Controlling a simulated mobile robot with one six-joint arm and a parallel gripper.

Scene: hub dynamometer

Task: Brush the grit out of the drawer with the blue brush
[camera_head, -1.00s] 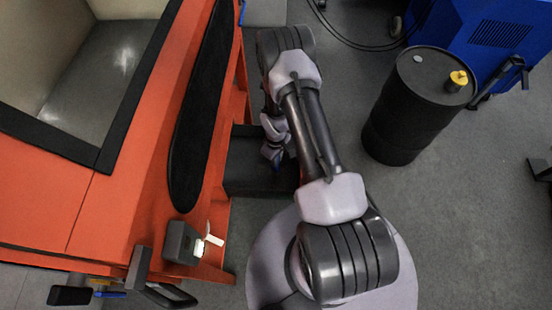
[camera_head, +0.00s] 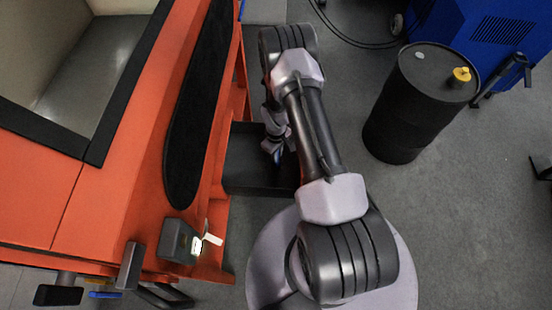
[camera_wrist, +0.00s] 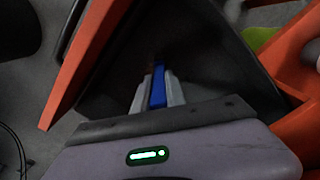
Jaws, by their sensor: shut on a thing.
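The dark drawer (camera_head: 240,165) stands pulled out from the orange machine, left of my arm in the head view. Its dark interior (camera_wrist: 205,60) fills the middle of the wrist view. My gripper (camera_head: 277,150) is over the drawer, partly hidden by my arm. In the wrist view my gripper (camera_wrist: 157,88) is shut on the blue brush (camera_wrist: 158,86), which points into the drawer. The brush also shows as a small blue patch in the head view (camera_head: 277,156). Its bristles are too dark to make out, and I cannot tell whether they touch the drawer floor. No grit can be made out.
The orange machine (camera_head: 120,205) with a long black pad (camera_head: 198,110) borders the drawer on the left. A black drum (camera_head: 412,110) with a yellow cap and a blue cabinet (camera_head: 475,35) stand at the right. Grey floor (camera_head: 470,200) is clear at lower right.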

